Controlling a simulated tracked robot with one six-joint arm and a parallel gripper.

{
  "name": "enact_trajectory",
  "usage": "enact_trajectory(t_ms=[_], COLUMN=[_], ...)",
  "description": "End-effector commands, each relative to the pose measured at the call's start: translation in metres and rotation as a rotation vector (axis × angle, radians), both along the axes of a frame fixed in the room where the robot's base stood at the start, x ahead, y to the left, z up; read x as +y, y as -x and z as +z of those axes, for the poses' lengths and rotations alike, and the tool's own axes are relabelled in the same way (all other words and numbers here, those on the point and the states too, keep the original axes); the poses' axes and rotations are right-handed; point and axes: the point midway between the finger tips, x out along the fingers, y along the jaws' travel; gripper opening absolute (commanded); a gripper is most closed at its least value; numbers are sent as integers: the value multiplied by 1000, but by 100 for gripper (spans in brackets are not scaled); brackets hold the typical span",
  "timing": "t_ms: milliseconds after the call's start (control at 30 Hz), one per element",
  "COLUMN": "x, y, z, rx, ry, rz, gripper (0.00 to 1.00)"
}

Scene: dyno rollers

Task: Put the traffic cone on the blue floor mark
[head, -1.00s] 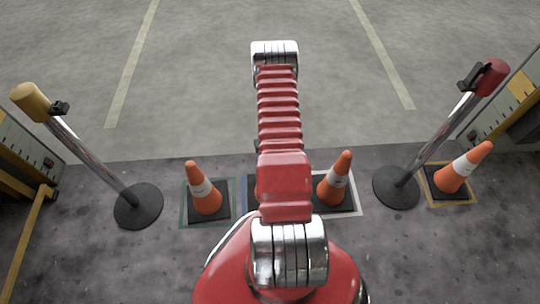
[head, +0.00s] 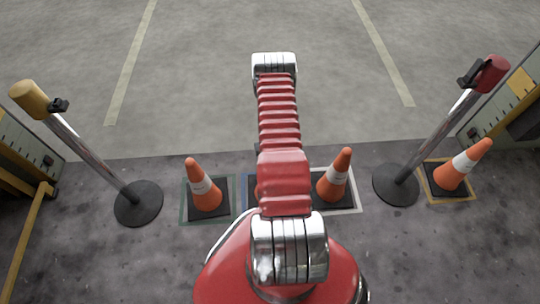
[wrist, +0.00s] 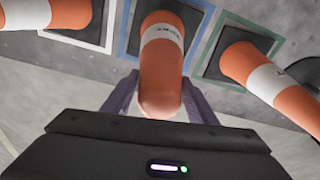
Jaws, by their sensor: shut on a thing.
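In the wrist view an orange traffic cone (wrist: 160,75) with a white band stands between the two fingers of my gripper (wrist: 160,98), which is shut on it near its tip. The cone's dark base sits between the lines of the blue floor mark (wrist: 123,32); the base's far part is cut off by the frame's top edge, so I cannot tell whether it rests fully on the floor. In the head view my arm hides most of this cone, and only a strip of the blue mark (head: 244,190) shows. My gripper is hidden there.
A cone (head: 205,187) stands on a green mark, another (head: 333,178) on a white mark, and a third (head: 461,166) on a yellow mark. Posts with round bases stand at left (head: 138,204) and right (head: 397,186). The floor beyond is clear.

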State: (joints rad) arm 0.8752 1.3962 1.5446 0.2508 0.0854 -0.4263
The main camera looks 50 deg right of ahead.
Motion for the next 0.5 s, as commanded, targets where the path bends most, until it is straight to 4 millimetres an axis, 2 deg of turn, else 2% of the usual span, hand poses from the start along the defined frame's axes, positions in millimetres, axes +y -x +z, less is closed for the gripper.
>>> enact_trajectory(t_ms=[200,500], x=[-2,-1], y=[-2,-2], z=[-16,-18], rx=[-3,-2], ry=[3,3], rz=[-1,0], gripper=[0,0])
